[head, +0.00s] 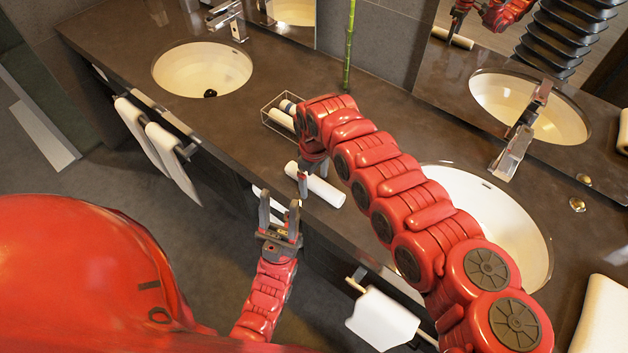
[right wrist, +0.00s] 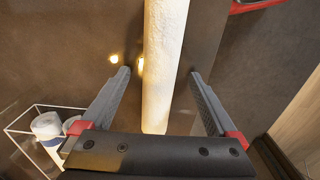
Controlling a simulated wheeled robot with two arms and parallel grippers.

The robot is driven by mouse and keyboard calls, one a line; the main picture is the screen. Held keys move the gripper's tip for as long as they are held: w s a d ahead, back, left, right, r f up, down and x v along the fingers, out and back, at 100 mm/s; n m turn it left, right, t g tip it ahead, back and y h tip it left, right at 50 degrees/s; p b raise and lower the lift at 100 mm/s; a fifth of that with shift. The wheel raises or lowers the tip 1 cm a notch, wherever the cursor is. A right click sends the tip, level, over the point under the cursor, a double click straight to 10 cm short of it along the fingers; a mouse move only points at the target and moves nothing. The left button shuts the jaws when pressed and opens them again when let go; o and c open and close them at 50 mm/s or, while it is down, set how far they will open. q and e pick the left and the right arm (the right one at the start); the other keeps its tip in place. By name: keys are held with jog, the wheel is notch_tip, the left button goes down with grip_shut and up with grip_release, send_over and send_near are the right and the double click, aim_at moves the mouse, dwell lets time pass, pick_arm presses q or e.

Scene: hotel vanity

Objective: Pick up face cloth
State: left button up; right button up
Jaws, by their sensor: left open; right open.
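A white rolled face cloth (head: 322,188) lies on the dark counter near its front edge, left of the right-hand basin. In the right wrist view the roll (right wrist: 166,55) runs lengthwise between my right gripper's two open fingers (right wrist: 158,78), with space on both sides. In the head view my right gripper (head: 304,178) points down at the left end of the roll and partly hides it. I cannot tell its exact height above the counter. My left gripper (head: 279,205) is open and empty, pointing up in front of the counter edge.
A wire basket (head: 268,104) with rolled items stands just behind the roll; it also shows in the right wrist view (right wrist: 24,118). Basins lie left (head: 190,68) and right (head: 500,225). A green stalk (head: 349,45) rises behind. Towels (head: 172,160) hang on the counter front.

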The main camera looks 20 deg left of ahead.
jog(key=c, duration=1.4)
jog(key=shift+r, duration=0.15)
